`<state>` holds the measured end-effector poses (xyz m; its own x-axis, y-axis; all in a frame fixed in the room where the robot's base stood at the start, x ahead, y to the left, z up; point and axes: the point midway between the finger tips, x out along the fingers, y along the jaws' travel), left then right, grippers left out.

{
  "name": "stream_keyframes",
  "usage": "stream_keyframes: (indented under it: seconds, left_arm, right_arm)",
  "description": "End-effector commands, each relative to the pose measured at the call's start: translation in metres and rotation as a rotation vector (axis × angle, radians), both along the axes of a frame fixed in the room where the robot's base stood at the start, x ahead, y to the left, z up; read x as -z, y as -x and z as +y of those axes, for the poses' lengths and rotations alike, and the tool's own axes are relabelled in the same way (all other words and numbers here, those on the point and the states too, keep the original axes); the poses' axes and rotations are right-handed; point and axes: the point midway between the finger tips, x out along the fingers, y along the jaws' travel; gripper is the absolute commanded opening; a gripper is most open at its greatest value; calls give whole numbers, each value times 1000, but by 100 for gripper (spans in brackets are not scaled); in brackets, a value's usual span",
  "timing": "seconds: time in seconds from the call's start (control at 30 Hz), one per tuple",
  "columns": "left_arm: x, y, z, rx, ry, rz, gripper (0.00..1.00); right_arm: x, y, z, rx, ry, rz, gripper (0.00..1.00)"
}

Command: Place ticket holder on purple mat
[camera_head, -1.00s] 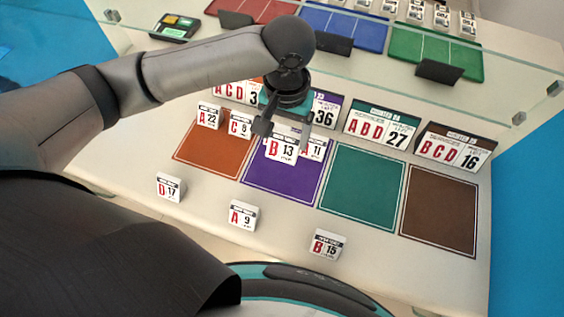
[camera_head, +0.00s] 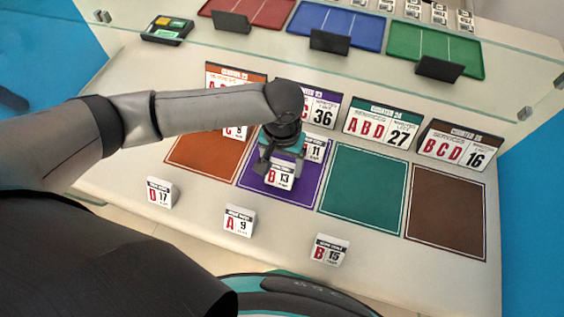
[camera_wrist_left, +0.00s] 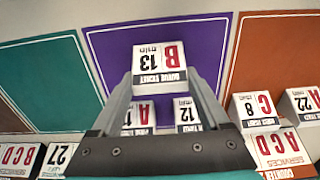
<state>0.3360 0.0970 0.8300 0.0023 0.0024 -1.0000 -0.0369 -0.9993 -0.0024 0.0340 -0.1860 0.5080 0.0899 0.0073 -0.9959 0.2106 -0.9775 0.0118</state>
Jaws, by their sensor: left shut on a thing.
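The white ticket holder B 13 (camera_head: 280,176) is held by my left gripper (camera_head: 281,168) over the front-middle part of the purple mat (camera_head: 303,193). In the left wrist view the holder (camera_wrist_left: 160,62) sits between the tips of the two fingers, with the purple mat (camera_wrist_left: 110,62) around it. I cannot tell whether its base touches the mat. Another ticket holder, A 11 (camera_head: 316,150), stands at the back of the purple mat. A ticket holder marked 12 (camera_wrist_left: 186,112) shows beside it in the left wrist view, partly hidden by a finger. My right gripper is not in view.
Ticket holders D 17 (camera_head: 160,192), A 9 (camera_head: 239,220) and B 15 (camera_head: 329,249) stand along the front. The green mat (camera_head: 362,190) and brown mat (camera_head: 446,213) are bare. C 8 (camera_wrist_left: 255,108) and A 22 (camera_wrist_left: 305,103) stand by the orange mat (camera_wrist_left: 280,55). Counter signs line the back.

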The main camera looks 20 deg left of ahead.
Motion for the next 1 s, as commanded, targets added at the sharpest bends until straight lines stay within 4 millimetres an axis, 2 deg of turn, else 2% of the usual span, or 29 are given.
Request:
stream_keyframes:
  seconds: [0.17, 0.2, 0.37, 0.67, 0.77, 1.0]
  left_arm:
    - [2, 0, 0, 0, 0, 1, 23]
    - [2, 0, 0, 0, 0, 0, 82]
    - [2, 0, 0, 0, 0, 0, 100]
    - [0, -1, 0, 0, 0, -1, 100]
    - [-13, 0, 0, 1, 1, -1, 100]
    - [-65, -1, -1, 1, 2, -2, 100]
  right_arm:
    - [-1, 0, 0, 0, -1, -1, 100]
    - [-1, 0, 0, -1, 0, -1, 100]
    - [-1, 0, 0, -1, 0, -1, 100]
    - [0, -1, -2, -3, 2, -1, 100]
    - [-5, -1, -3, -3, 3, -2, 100]
    - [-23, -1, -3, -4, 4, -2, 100]
